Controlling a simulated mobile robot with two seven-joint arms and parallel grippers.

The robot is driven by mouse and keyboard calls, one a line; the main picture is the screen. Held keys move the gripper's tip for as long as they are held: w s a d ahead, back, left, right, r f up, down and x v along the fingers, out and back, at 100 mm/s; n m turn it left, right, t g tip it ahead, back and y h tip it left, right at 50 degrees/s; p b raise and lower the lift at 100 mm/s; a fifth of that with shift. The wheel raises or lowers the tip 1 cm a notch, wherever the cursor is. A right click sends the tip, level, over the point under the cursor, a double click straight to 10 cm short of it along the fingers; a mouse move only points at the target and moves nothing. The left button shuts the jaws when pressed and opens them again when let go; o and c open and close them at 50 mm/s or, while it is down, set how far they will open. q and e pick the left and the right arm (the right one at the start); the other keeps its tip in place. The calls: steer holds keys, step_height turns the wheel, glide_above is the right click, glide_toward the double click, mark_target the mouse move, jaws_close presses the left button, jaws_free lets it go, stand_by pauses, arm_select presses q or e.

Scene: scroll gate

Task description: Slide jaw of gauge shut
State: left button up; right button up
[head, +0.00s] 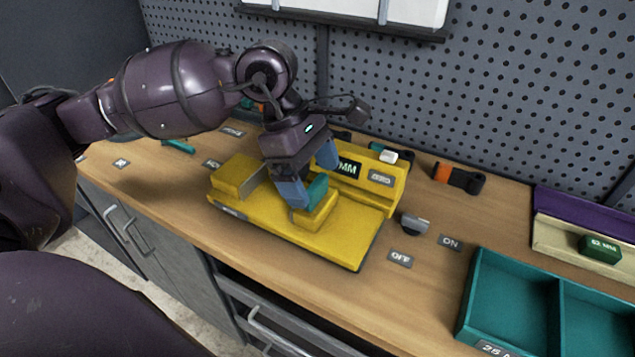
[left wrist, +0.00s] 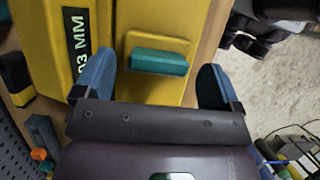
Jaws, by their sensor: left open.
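The yellow gauge (head: 340,238) lies on the wooden bench. Its fixed jaw block (head: 238,176) is at the left end, and a back rail carries a dark display (head: 348,167) ending in "MM". The sliding jaw (head: 316,214) stands to the right of the fixed block, with a gap between them. It carries a teal handle (head: 318,188). My left gripper (head: 309,176) is open over the handle. In the left wrist view, the teal handle (left wrist: 158,62) sits between the two blue fingers, apart from both. My right gripper is not in view.
A grey knob (head: 414,223) stands right of the gauge near the ON and OFF labels. A teal divided tray (head: 480,300) is at the lower right. An orange and black clamp (head: 458,178) lies behind. A pegboard (head: 510,80) closes the back.

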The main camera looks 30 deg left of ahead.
arm_select(q)
steer(key=shift+x, duration=0.95)
